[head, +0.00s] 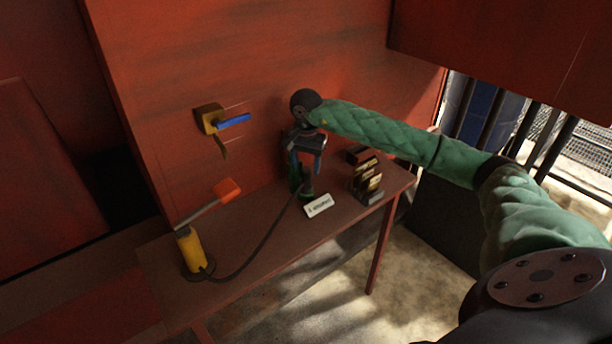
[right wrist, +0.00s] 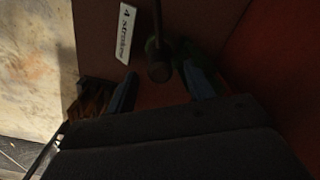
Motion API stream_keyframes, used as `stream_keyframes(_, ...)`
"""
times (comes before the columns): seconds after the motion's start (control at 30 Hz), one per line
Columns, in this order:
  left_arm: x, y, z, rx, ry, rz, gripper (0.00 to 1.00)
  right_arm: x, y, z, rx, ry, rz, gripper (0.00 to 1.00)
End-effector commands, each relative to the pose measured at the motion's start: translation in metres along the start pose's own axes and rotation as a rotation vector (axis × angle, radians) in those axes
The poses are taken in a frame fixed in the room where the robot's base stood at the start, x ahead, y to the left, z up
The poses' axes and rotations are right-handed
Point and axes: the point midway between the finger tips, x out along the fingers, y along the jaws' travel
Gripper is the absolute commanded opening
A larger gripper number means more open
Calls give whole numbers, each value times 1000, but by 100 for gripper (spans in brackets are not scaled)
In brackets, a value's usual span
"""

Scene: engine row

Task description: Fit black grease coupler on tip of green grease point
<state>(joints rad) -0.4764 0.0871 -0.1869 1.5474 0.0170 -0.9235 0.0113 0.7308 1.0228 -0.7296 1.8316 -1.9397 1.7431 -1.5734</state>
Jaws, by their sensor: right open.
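The black grease coupler (right wrist: 160,66) is a dark cylinder on the end of a black hose. In the right wrist view it lies between the two spread blue fingers of my right gripper (right wrist: 160,88), with gaps showing on both sides. My right gripper (head: 305,163) is open and points down over the back of the bench in the head view. A dark green piece (head: 294,182) shows just below its fingers, probably the green grease point or its stand; its tip is hidden. My left gripper is not in view.
A yellow grease pump (head: 189,252) with an orange-ended lever stands at the bench's left; its hose (head: 250,257) runs to the coupler. A white label plate (head: 318,206) and a small brown-and-black rack (head: 368,180) sit at right. A blue-handled valve (head: 234,121) projects from the red wall.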

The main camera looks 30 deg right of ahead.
Motion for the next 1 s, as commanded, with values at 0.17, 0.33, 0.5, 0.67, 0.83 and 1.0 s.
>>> stream_keyframes(0.17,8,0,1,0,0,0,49,-21,0,0,0,2,-1,53)
stream_keyframes(0.33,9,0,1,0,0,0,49,-31,0,0,0,0,-1,53)
stream_keyframes(0.5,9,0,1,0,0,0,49,-33,0,0,0,0,0,53)
stream_keyframes(0.67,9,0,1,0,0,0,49,-32,0,0,0,0,0,53)
stream_keyframes(0.83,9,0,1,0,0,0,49,-32,0,0,0,0,0,53)
stream_keyframes(1.0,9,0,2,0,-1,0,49,-32,0,0,0,0,0,53)
